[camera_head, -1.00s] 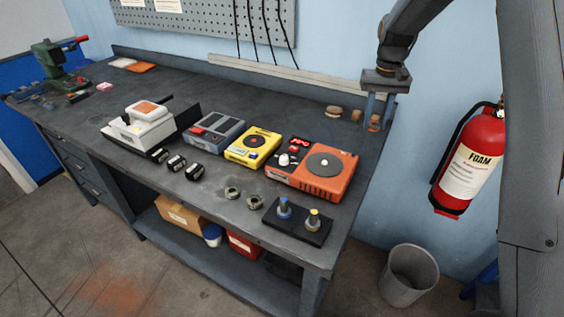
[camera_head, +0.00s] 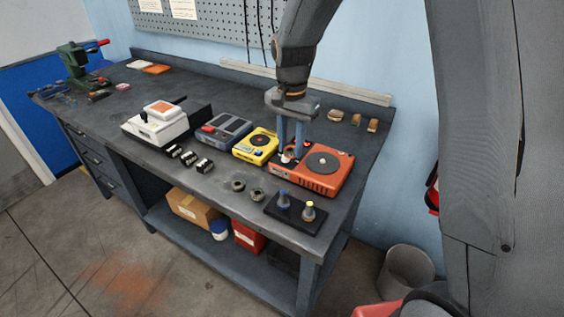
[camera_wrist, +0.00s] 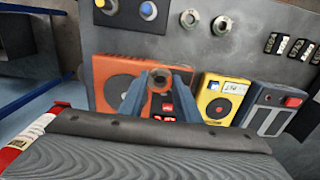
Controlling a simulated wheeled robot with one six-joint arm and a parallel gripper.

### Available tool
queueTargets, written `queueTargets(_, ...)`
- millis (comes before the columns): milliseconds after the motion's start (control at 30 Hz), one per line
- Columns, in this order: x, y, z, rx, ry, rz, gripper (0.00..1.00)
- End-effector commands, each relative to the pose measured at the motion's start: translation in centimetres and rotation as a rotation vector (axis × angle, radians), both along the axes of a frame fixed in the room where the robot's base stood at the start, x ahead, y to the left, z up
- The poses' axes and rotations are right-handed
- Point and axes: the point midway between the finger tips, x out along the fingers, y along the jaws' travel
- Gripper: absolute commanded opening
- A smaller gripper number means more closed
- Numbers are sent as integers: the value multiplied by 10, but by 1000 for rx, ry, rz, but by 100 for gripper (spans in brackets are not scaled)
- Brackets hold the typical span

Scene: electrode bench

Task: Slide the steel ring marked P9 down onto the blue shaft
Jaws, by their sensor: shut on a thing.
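My gripper (camera_head: 291,151) hangs over the orange device, its fingers pointing down. In the wrist view its fingers (camera_wrist: 159,88) are shut on a ring (camera_wrist: 160,76), grey-brown with a hole; no mark on it is readable. The blue shaft (camera_head: 283,199) stands upright on a black base (camera_head: 296,222) at the bench's front right, nearer than the gripper. Its blue top also shows in the wrist view (camera_wrist: 148,10), with no ring seen around it. Two more steel rings (camera_head: 238,185) (camera_head: 257,195) lie on the bench left of the base.
A yellow-topped post (camera_head: 308,211) shares the base. The orange device (camera_head: 328,177) lies under my gripper, with yellow (camera_head: 255,147) and grey (camera_head: 222,130) devices to its left. Small brown pieces (camera_head: 336,115) stand at the back right. Bench around the loose rings is clear.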

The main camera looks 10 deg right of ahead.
Motion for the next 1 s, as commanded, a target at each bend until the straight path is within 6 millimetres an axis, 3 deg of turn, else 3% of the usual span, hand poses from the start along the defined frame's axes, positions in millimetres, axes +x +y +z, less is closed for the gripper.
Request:
queueTargets(33,-23,9,6,0,1,-65,1)
queueTargets(100,-47,18,8,-1,1,-162,1)
queueTargets(200,-75,26,10,0,0,-273,1)
queueTargets(333,-96,31,10,0,0,-363,1)
queueTargets(1000,-103,32,-27,1,-1,-399,1)
